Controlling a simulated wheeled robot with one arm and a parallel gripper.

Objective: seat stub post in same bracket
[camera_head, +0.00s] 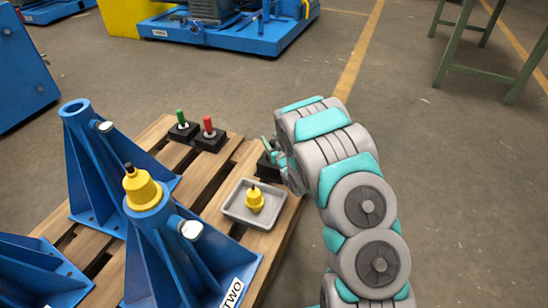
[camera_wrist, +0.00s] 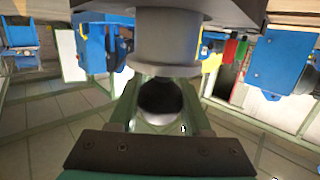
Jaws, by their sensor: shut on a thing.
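My gripper (camera_head: 279,160) is low over the right edge of the pallet, largely hidden behind my own arm. In the wrist view its fingers (camera_wrist: 160,112) are around a dark, round-ended piece (camera_wrist: 160,97); I cannot tell for certain whether this is the stub post. The near blue bracket (camera_head: 160,250), marked TWO, stands upright with a yellow, black-tipped piece (camera_head: 141,188) on its top and a white-ended peg (camera_head: 191,229) at its side. A second blue bracket (camera_head: 88,150) behind it has an open round top and a similar white-ended peg (camera_head: 105,127).
A grey tray (camera_head: 234,212) on the wooden pallet (camera_head: 226,160) holds a yellow, black-tipped piece (camera_head: 255,199). Black blocks carry a green-handled piece (camera_head: 180,117) and a red-handled piece (camera_head: 208,124). Another black block (camera_head: 266,166) is beside my gripper.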

